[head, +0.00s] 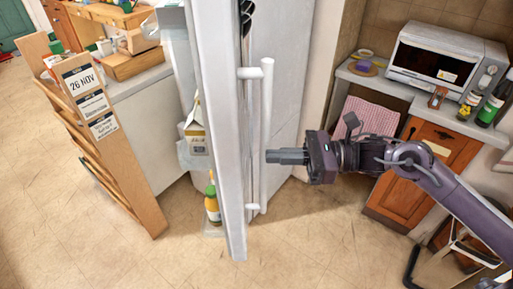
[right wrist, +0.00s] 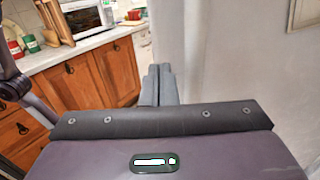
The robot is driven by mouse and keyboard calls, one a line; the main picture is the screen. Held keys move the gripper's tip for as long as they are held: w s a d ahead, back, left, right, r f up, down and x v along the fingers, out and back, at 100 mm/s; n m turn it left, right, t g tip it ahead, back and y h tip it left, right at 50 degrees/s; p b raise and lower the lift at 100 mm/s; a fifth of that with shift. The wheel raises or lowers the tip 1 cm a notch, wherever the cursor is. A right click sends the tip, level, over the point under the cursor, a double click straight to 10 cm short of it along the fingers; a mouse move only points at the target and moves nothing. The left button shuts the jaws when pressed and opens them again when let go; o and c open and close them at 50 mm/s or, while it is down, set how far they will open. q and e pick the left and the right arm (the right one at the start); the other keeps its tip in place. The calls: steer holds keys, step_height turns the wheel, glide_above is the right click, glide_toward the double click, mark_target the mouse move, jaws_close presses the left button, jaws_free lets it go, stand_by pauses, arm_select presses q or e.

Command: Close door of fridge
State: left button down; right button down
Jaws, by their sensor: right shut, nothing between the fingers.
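The white fridge door (head: 219,130) stands open and is seen nearly edge-on in the middle of the head view. Its inner side faces left, with a carton (head: 196,132) and a yellow bottle with a green cap (head: 212,204) on its shelves. A long white upright handle (head: 267,110) is on its right, outer side. My right gripper (head: 268,156) is shut and empty, its fingertips at the handle; I cannot tell whether they touch. The shut fingers also show in the right wrist view (right wrist: 158,84), before a pale surface. My left gripper is not in view.
A counter with a microwave (head: 434,64) and wooden cabinet (head: 402,190) stands on the right. A wooden rack with notes (head: 137,175) and a white cabinet (head: 150,135) stand on the left. The tiled floor (head: 330,250) in front is mostly clear.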

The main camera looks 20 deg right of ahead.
mark_target(261, 154)
steer(key=p+x, duration=0.1)
steer(key=x, duration=0.1)
steer(key=p+x, duration=0.1)
steer(key=x, duration=0.1)
steer(key=shift+r, duration=0.25)
steer(key=shift+w+a+f, duration=0.1)
steer(key=shift+a+f, duration=0.15)
steer(key=shift+a, duration=0.2)
